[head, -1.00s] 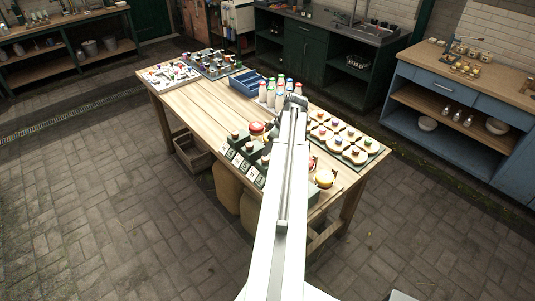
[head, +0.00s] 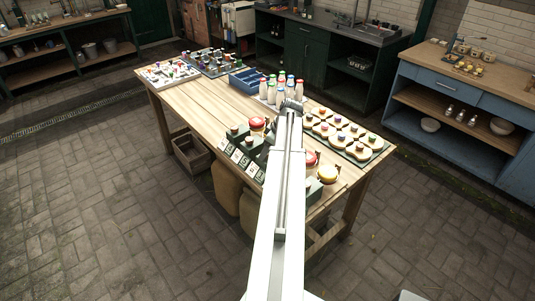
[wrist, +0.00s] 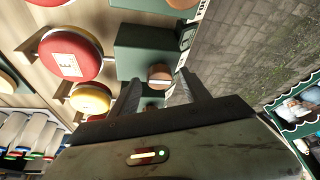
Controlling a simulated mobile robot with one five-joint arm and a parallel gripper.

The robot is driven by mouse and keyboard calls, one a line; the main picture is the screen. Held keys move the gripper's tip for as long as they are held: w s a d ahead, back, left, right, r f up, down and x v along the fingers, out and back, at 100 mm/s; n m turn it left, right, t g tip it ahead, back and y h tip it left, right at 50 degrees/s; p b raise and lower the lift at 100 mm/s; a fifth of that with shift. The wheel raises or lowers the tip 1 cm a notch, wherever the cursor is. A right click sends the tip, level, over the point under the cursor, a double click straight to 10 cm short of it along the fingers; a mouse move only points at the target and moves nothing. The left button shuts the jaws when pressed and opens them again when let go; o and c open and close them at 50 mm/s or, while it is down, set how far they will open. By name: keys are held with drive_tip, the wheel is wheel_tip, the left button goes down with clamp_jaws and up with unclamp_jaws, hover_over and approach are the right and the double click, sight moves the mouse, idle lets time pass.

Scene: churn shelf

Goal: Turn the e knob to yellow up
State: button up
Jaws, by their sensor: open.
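In the wrist view my gripper (wrist: 158,82) is open, with a brown round wooden knob (wrist: 159,74) on a green block (wrist: 143,50) showing between its fingertips. I cannot tell whether the fingers touch it. A red disc (wrist: 66,54) with a pale label lies to the left; its mark looks like an E but is hard to read. A yellow disc (wrist: 90,98) is below it, beside the left finger. In the head view my arm covers part of the knob row. A red disc (head: 311,158) and a yellow-topped disc (head: 327,174) show right of it.
Labelled green blocks (head: 243,158) line the table's (head: 205,96) near edge. Another red disc (head: 257,123) stands behind them. White bottles (head: 271,92), a blue tray (head: 246,80) and a board of round pieces (head: 373,154) stand farther back. The table's left middle is clear.

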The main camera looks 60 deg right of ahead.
clamp_jaws()
drive_tip(key=shift+a, duration=0.1)
drive_tip(key=m, duration=0.2)
drive_tip(key=m+h, duration=0.1)
drive_tip(key=m, duration=0.1)
drive_tip(key=shift+a+h, duration=0.15)
drive_tip(key=shift+h, duration=0.15)
drive_tip(key=m+h, duration=0.1)
drive_tip(key=m, duration=0.1)
drive_tip(key=m+g, duration=0.1)
drive_tip(key=m, duration=0.2)
drive_tip(key=shift+w+a+h, duration=0.1)
drive_tip(key=shift+a+h, duration=0.05)
drive_tip(key=shift+h, duration=0.25)
drive_tip(key=m+g, duration=0.1)
drive_tip(key=m, duration=0.1)
drive_tip(key=m+h, duration=0.1)
drive_tip(key=m, duration=0.1)
drive_tip(key=shift+w+m+g, duration=0.15)
drive_tip(key=shift+m+g, duration=0.95)
drive_tip(key=shift+m, duration=1.3)
